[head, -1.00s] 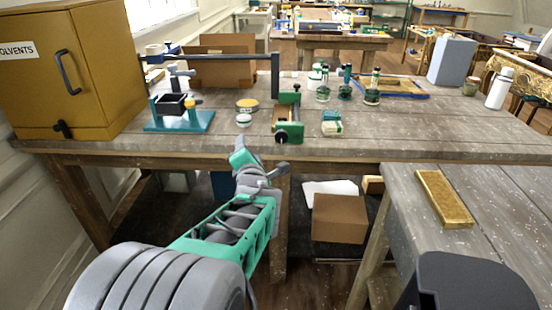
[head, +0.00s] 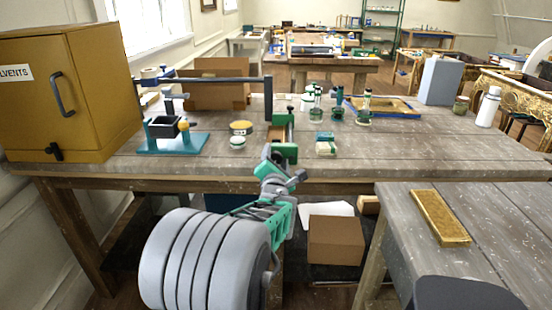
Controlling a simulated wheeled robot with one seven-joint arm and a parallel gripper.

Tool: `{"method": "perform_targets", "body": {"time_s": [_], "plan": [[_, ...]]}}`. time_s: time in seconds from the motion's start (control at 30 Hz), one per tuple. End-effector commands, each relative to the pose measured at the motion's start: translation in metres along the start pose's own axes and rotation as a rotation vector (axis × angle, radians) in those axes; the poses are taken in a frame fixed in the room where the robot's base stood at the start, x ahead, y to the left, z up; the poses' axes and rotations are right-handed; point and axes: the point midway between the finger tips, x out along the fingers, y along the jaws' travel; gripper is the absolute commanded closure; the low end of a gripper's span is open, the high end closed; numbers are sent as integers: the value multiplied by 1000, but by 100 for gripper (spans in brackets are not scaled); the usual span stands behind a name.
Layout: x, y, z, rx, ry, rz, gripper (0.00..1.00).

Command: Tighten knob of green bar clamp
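The green bar clamp (head: 287,152) lies on the wooden workbench near its front edge. It has green end blocks and a brown wooden part between them. Its front green block faces me. The knob on that front block is not clearly visible now; my gripper overlaps the area. My gripper (head: 266,152) is at the end of my grey and green arm, just in front and left of the clamp's front block in the head view. I cannot tell whether it touches the clamp. Its fingers are too small and turned away to show whether they are open.
The workbench (head: 400,154) also holds a teal-based fixture (head: 185,146), a yellow-lidded tin (head: 241,127), a white-and-green box (head: 325,146) and several green-capped bottles. A yellow solvents cabinet (head: 75,100) stands at left. A dark bar (head: 225,79) spans above the bench behind my gripper.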

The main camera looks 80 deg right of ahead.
Motion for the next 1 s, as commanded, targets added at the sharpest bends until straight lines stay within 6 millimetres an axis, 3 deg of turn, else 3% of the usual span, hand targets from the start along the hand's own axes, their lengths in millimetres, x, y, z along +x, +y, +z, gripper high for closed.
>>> {"method": "perform_targets", "body": {"time_s": [0.67,1.0], "plan": [[0,0,0,0,1,0,99],[0,-2,-2,27,0,0,100]]}}
